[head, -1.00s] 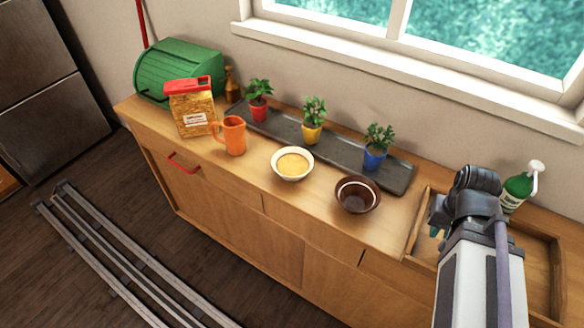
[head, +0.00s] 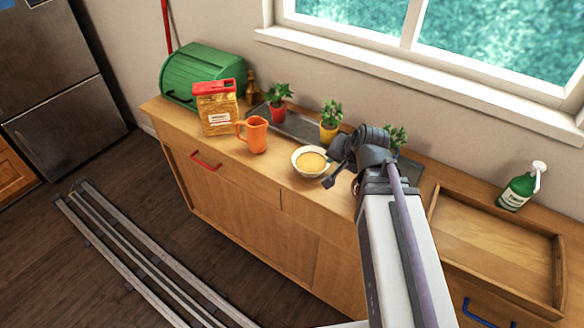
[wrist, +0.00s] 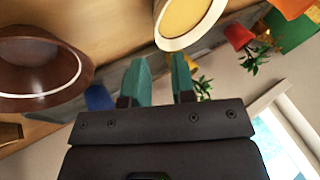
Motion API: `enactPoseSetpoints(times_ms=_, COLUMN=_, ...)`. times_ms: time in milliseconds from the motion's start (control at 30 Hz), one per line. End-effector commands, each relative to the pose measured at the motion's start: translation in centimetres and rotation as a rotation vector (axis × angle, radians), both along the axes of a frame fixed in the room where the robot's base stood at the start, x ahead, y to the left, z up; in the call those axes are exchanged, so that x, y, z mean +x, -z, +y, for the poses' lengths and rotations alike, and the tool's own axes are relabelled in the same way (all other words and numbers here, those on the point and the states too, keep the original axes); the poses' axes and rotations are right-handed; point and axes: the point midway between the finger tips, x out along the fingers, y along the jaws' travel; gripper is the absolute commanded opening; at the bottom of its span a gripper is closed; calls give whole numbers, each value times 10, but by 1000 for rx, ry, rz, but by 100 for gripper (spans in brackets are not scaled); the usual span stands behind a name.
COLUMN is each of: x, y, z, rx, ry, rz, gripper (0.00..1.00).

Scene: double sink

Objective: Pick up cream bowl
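The cream bowl (head: 297,160), with a pale rim and yellow inside, stands upright on the wooden counter, right of the orange jug. In the wrist view the cream bowl (wrist: 193,22) shows at the top, just beyond my fingertips. My gripper (wrist: 160,70) has its two teal fingers apart, with nothing between them. In the head view my arm's dark end is close beside the bowl's right side and overlaps its edge; the fingers are hard to make out there. I see no contact with the bowl.
A brown bowl (wrist: 40,70) is near my gripper, hidden behind my arm in the head view. The orange jug (head: 256,135), a carton (head: 216,108) and potted plants on a dark tray (head: 299,127) stand nearby.

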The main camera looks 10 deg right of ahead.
Motion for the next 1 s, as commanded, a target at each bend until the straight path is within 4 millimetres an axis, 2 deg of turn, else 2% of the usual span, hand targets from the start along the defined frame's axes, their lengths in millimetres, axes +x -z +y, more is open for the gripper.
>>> enactPoseSetpoints(times_ms=33, x=5, y=14, z=1, rx=-1, ry=-2, rz=0, gripper=24)
enactPoseSetpoints(times_ms=200, x=24, y=44, z=8, rx=-2, ry=-4, rz=1, gripper=24)
enactPoseSetpoints(times_ms=433, x=30, y=49, z=11, rx=-2, ry=-3, rz=2, gripper=24)
enactPoseSetpoints(times_ms=667, x=53, y=87, z=19, rx=-2, ry=-4, rz=2, gripper=24)
enactPoseSetpoints(times_ms=900, x=56, y=85, z=20, rx=-2, ry=-3, rz=2, gripper=24)
enactPoseSetpoints(times_ms=1000, x=56, y=84, z=20, rx=-2, ry=-3, rz=3, gripper=16)
